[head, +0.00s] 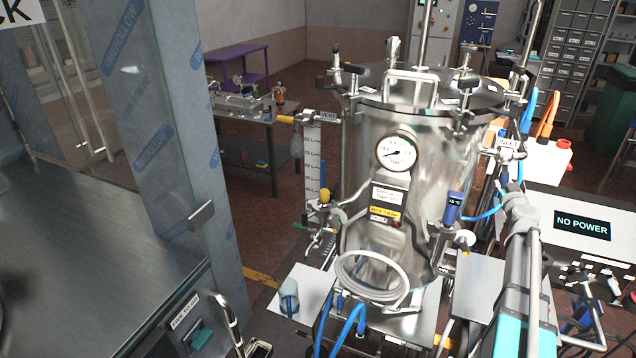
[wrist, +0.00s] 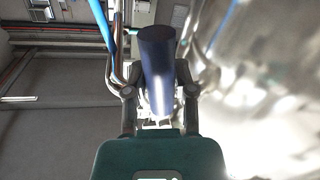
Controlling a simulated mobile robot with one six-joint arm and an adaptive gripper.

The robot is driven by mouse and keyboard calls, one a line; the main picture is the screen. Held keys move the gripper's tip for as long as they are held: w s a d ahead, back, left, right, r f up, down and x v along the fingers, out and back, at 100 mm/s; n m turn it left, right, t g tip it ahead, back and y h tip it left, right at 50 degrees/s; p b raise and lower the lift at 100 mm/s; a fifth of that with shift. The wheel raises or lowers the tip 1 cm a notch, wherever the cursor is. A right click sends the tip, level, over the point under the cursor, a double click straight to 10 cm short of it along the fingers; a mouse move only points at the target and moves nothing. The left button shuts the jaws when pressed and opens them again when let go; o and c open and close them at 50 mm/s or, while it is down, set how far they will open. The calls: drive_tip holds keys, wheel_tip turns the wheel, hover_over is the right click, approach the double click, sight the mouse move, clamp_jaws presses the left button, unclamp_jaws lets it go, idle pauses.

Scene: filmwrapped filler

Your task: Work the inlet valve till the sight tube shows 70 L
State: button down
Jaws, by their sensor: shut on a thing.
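The tall steel tank (head: 375,150) stands in the middle of the head view. Its sight tube scale (head: 313,160) is a white strip with litre marks on the tank's left side; the liquid level is too small to read. The inlet label (head: 508,142) sits with pipe fittings at the tank's right side. In the wrist view, my gripper (wrist: 160,92) is shut on a dark blue cylinder (wrist: 157,55), with the shiny tank wall to the right. I cannot tell whether this cylinder is the inlet valve's handle. My gripper's fingers cannot be made out in the head view.
A pressure gauge (head: 397,152) and a coiled grey hose (head: 372,275) are on the tank's front. A panel reading "NO POWER" (head: 582,225) stands at the right. A film-wrapped post (head: 160,130) and steel bench (head: 85,230) fill the left.

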drive_tip(key=shift+w+a+f+m+t+b, duration=0.1)
drive_tip(key=shift+w+a+m+t+b, duration=0.1)
drive_tip(key=shift+a+m, duration=0.35)
drive_tip(key=shift+w+a+m+t+b, duration=0.15)
drive_tip(key=shift+a+m, duration=0.1)
drive_tip(key=shift+m, duration=0.5)
drive_tip(key=shift+c, duration=2.2)
unclamp_jaws()
drive_tip(key=shift+s, duration=0.2)
drive_tip(key=s+a, duration=0.1)
drive_tip(key=s, duration=1)
drive_tip(key=shift+s+a, duration=0.25)
drive_tip(key=shift+s, duration=0.05)
